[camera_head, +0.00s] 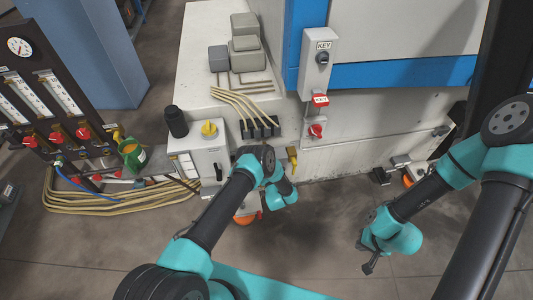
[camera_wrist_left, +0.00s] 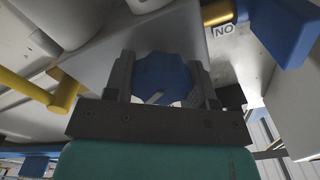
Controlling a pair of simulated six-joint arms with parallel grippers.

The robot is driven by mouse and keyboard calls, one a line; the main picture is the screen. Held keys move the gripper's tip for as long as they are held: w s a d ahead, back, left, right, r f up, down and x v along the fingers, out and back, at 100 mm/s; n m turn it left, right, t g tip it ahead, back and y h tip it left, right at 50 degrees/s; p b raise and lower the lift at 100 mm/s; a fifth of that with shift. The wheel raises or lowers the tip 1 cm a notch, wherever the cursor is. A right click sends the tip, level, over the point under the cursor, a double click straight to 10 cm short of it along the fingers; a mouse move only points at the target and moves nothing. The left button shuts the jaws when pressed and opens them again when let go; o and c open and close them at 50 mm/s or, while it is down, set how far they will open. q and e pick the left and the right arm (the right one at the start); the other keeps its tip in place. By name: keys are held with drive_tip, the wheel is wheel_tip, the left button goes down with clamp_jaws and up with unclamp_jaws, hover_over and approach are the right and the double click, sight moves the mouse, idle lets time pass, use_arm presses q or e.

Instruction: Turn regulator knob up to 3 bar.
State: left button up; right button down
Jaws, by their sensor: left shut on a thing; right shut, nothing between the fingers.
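A blue knob (camera_wrist_left: 165,72) with a pale pointer mark sits between the two dark fingers of my left gripper (camera_wrist_left: 163,84) in the left wrist view. The gripper is shut on it, with one finger on each side. In the head view my left arm reaches down beside the white machine, and its own links hide the knob and fingers. My right gripper (camera_head: 369,262) is shut and empty, hanging over the bare floor at the right. I cannot read a pressure scale near the knob.
A yellow pipe (camera_wrist_left: 66,94) runs beside the knob. A white box (camera_head: 207,155) with a yellow knob (camera_head: 209,129) stands left of my left arm. A black panel (camera_head: 50,100) with a round gauge (camera_head: 19,46) stands far left. Coiled hoses (camera_head: 110,201) lie on the floor.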

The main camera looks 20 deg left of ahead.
use_arm(q)
drive_tip(key=shift+f, duration=0.1)
drive_tip(key=shift+m, duration=0.8)
drive_tip(key=o, duration=1)
drive_tip(key=v, duration=1.7)
drive_tip(key=shift+s, duration=0.25)
